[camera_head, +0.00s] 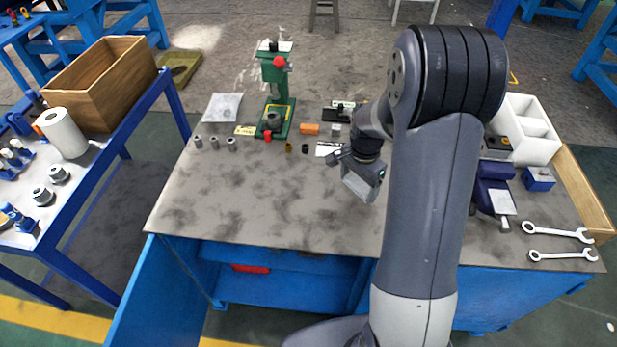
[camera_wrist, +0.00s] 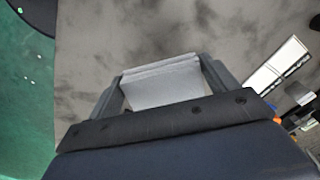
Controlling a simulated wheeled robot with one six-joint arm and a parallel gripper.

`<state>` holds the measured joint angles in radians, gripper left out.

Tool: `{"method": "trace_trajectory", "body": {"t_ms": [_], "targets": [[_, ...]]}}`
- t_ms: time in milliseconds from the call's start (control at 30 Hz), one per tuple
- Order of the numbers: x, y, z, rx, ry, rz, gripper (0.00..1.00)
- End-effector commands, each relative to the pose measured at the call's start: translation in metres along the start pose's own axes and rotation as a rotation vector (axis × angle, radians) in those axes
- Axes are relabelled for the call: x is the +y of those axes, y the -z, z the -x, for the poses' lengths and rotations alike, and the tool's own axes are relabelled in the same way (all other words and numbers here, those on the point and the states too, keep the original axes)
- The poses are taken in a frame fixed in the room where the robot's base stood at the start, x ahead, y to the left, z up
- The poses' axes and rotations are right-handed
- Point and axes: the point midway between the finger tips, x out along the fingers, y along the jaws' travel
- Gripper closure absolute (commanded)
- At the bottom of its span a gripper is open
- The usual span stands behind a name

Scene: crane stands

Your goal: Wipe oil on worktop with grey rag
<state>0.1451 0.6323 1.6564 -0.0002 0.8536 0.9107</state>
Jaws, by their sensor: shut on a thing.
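My gripper (camera_head: 363,180) is over the middle of the worktop (camera_head: 250,205), right of centre in the head view. In the wrist view my gripper (camera_wrist: 163,85) is shut on a folded grey rag (camera_wrist: 162,82), which sits between its two fingers. In the head view the rag's pale grey face (camera_head: 358,186) shows below the fingers. I cannot tell whether the rag touches the worktop. Dark smudgy patches mark much of the grey worktop; I cannot tell which are oil.
A green press (camera_head: 277,90) and small parts stand along the back edge. At right are a blue vise (camera_head: 492,188), two spanners (camera_head: 560,255) and a white bin (camera_head: 528,128). The worktop's front left is clear. A side table holds a wooden crate (camera_head: 105,80).

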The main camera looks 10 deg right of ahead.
Motion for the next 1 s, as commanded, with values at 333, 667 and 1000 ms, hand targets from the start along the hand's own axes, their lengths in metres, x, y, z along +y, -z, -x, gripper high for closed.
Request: {"method": "trace_trajectory", "body": {"t_ms": [333, 667, 1000], "targets": [[0.003, 0.003, 0.022, 0.001, 0.001, 0.003, 0.40], [0.003, 0.003, 0.021, 0.000, 0.001, 0.003, 0.40], [-0.002, -0.006, 0.012, -0.001, -0.001, 0.150, 0.40]]}}
